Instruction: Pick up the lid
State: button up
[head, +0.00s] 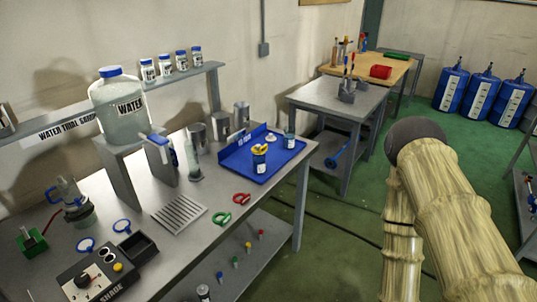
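A small pale round piece (271,138) lies at the back of the blue tray (237,166) on the grey workbench; it looks like a loose lid, but it is too small to be sure. A jar with a yellow top (260,158) stands in the tray, and a small dark jar with a pale label (289,141) stands to its right. A large water jug with a blue cap (112,71) stands on a raised stand at the left. My arm fills the right side, well apart from the bench. My gripper's fingers cannot be seen.
Green (221,218) and red (242,198) ring-handled tools lie by a slotted metal plate (179,214). Metal cups stand behind the tray. A control box (95,277) is at the front left. Green floor lies open right of the bench, with blue barrels (484,98) far back.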

aim_at(270, 139)
jog(key=z, duration=0.95)
jog(key=i, duration=1.35)
jog(key=u, duration=0.85)
jog(key=i, duration=0.8)
jog(key=u, duration=0.8)
